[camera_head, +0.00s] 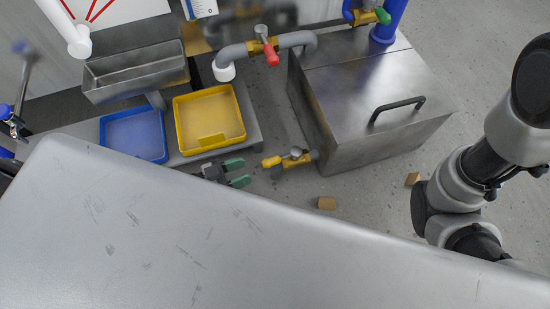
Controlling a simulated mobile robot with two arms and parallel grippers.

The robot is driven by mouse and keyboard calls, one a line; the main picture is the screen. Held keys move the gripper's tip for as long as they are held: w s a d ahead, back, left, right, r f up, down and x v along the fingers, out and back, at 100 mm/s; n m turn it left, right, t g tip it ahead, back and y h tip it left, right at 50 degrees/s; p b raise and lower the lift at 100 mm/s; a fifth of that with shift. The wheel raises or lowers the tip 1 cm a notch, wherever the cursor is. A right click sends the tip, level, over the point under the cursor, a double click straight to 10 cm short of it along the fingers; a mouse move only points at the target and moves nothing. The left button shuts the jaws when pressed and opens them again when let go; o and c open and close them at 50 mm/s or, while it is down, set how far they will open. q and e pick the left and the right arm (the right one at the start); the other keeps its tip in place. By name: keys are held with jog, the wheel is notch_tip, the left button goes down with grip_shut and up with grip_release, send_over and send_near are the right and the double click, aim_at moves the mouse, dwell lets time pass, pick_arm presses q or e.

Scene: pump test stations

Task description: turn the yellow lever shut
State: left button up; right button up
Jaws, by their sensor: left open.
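The yellow lever (271,162) is on a small brass valve (293,160) low at the front left corner of the steel tank (375,105). The lever points left, roughly in line with the valve's short pipe. The rest of my left arm is hidden behind the grey surface in front. My right arm shows at the right, but its gripper is out of view.
A red lever (271,52) sits on the grey pipe above, and a green lever (382,15) on the blue pipe. A yellow tray (208,147) and a blue tray (133,135) stand left. Small wooden blocks (326,203) lie on the floor.

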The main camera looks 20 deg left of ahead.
aim_at(270, 163)
pick_arm(q)
jog(key=b+x, duration=0.4)
jog(key=x, duration=0.4)
jog(key=shift+d+f, duration=0.1)
jog(key=shift+d, duration=0.2)
jog(key=shift+w+d, duration=0.3)
jog(key=shift+c, duration=0.2)
grip_shut()
